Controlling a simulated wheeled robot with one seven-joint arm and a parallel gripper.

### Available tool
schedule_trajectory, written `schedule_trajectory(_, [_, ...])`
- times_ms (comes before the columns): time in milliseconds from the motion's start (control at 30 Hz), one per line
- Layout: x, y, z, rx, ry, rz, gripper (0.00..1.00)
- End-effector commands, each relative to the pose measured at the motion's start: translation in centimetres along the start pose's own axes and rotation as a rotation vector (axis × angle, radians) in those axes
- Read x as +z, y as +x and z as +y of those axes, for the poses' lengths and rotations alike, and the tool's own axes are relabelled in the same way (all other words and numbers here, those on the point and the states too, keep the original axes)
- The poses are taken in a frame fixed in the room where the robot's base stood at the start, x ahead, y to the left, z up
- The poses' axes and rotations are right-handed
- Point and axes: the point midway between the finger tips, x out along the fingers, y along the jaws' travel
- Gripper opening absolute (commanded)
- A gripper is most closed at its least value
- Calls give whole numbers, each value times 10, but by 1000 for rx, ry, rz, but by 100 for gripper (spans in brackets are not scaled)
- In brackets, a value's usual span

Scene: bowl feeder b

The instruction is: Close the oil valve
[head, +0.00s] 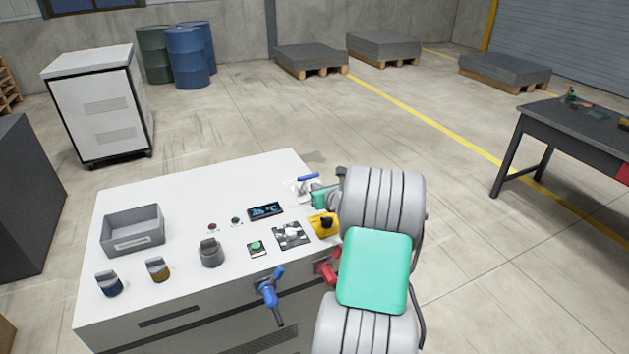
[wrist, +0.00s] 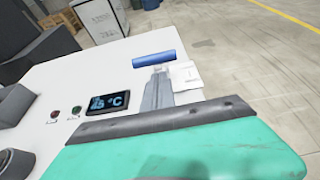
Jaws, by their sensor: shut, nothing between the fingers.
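A blue bar handle (head: 308,177) stands at the far right corner of the white console top, with a pale label (wrist: 187,76) beside it. The bar also shows in the wrist view (wrist: 154,59), just beyond my fingers. I cannot read the label, so I cannot tell whether this is the oil valve. My gripper (wrist: 157,80) is shut and empty, close to the bar; contact is unclear. On the console front are a blue valve (head: 268,291) with a dark lever pointing down and a red valve (head: 327,271), partly hidden by my arm.
The white console top (head: 190,190) carries a grey bin (head: 134,232), a display (head: 265,211), a green button (head: 256,246), several knobs and a yellow part (head: 323,224). A workbench (head: 565,115) stands at right. The floor behind the console is open.

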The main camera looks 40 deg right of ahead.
Motion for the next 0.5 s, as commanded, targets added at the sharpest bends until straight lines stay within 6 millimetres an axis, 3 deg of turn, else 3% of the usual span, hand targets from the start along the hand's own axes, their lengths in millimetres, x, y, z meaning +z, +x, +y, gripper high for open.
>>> schedule_trajectory(200, [10,11,0,1,2,4,0])
schedule_trajectory(500, [10,11,0,1,1,4,0])
